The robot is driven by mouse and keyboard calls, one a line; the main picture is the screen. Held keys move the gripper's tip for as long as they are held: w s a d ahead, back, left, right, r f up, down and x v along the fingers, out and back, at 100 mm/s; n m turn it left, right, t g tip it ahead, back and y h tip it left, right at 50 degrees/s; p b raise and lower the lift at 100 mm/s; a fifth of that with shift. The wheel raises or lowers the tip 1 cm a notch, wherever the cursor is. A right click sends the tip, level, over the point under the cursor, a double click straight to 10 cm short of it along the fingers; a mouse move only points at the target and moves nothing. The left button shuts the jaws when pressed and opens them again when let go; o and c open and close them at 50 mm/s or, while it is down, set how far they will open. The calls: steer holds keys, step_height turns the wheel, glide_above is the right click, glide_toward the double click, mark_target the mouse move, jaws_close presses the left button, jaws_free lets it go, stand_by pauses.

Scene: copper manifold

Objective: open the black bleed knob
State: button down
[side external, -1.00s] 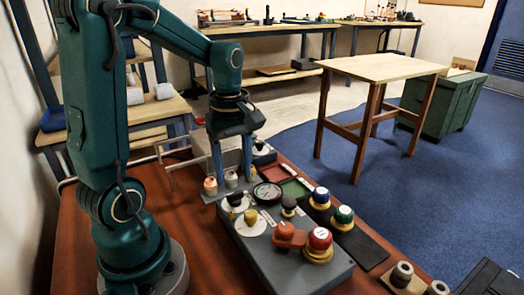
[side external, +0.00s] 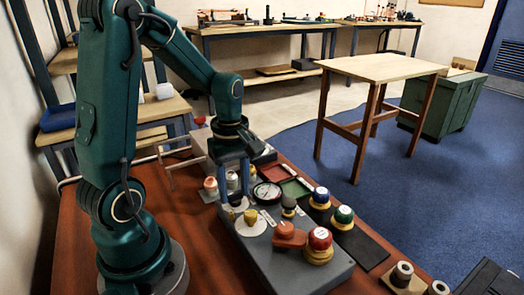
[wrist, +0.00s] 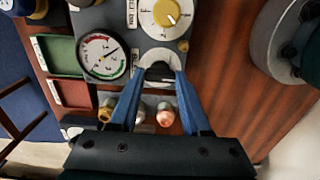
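The black bleed knob (wrist: 159,71) sits on a white round dial on the grey manifold, between my fingertips in the wrist view. In the side external view the knob (side external: 235,200) is partly hidden below my fingers. My gripper (side external: 235,192) points down over it with its blue fingers apart. In the wrist view my gripper (wrist: 160,74) has one finger on each side of the knob; I cannot tell whether they touch it.
A yellow knob (side external: 250,216) on its own white dial and a pressure gauge (side external: 267,193) are close by. Orange and red knobs (side external: 320,238) stand nearer the front. Several small capped fittings (wrist: 165,115) stand behind the bleed knob. Red and green trays (side external: 296,187) lie to the right.

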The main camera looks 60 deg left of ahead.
steer(key=shift+m, duration=0.4)
steer(key=m, duration=0.3)
steer(key=shift+m, duration=0.4)
steer(key=m, duration=1.3)
steer(key=shift+m, duration=0.3)
steer(key=c, duration=0.6)
jaws_free()
steer(key=shift+c, duration=0.2)
steer(key=shift+r, duration=0.1)
